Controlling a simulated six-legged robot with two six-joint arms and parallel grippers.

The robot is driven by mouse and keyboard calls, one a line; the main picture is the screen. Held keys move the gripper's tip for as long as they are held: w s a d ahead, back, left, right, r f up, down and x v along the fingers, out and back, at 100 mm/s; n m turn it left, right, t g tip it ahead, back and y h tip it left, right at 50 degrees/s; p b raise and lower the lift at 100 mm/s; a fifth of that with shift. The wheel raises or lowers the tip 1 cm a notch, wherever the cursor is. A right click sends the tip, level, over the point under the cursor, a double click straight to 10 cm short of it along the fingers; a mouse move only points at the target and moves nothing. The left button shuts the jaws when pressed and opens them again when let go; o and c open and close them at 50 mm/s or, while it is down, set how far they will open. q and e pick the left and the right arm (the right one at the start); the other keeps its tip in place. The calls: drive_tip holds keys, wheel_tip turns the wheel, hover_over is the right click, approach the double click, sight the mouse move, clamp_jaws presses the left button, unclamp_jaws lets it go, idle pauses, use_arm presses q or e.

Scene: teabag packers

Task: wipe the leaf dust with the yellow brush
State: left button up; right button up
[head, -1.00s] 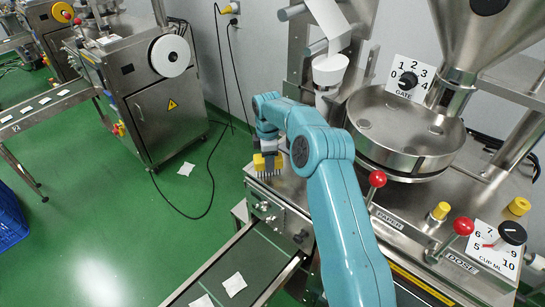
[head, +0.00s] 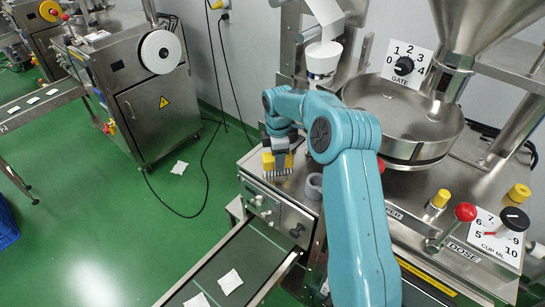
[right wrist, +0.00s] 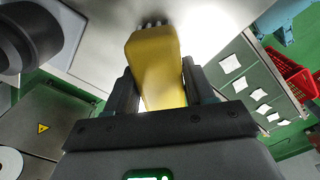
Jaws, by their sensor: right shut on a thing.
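My right gripper (head: 279,150) is shut on the yellow brush (head: 268,161) and holds it over the steel top at the left end of the near machine. Its dark bristles point down at the top; I cannot tell whether they touch it. In the right wrist view the yellow handle (right wrist: 155,68) sits between the two dark fingers, with bristle tips at its far end over a bright, glaring steel surface. I cannot make out any leaf dust; it may be hidden by the brush or the glare. My left gripper is not in view.
A grey ring (head: 314,186) sits just right of the brush. A white cup-shaped part (head: 323,60) stands behind. The round steel pan (head: 405,120) and red DOSE lever (head: 465,212) are to the right. A conveyor (head: 245,262) with tea bags runs below.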

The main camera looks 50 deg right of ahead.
drive_tip(key=shift+s+d+b, duration=0.1)
drive_tip(key=shift+s+b, duration=0.4)
drive_tip(key=shift+s, duration=0.85)
drive_tip(key=shift+s+d+b, duration=0.1)
drive_tip(key=shift+s+b, duration=0.2)
drive_tip(key=shift+s, duration=0.05)
drive_tip(key=shift+s+f+b, duration=0.1)
drive_tip(key=shift+s+b, duration=0.65)
drive_tip(key=shift+s, duration=0.9)
drive_tip(key=shift+w+r+p, duration=0.2)
drive_tip(key=shift+w+p, duration=0.1)
drive_tip(key=shift+p, duration=0.15)
drive_tip(key=shift+w+p, duration=0.75)
drive_tip(key=shift+w, duration=1)
drive_tip(key=shift+w+p, duration=0.25)
drive_tip(key=shift+p, duration=0.25)
drive_tip(key=shift+w+a+f+p, duration=0.15)
drive_tip(key=shift+w+p, duration=0.35)
drive_tip(key=shift+w, duration=0.35)
drive_tip(key=shift+w+a+f+p, duration=0.15)
drive_tip(key=shift+w+p, duration=0.35)
drive_tip(key=shift+w, duration=0.35)
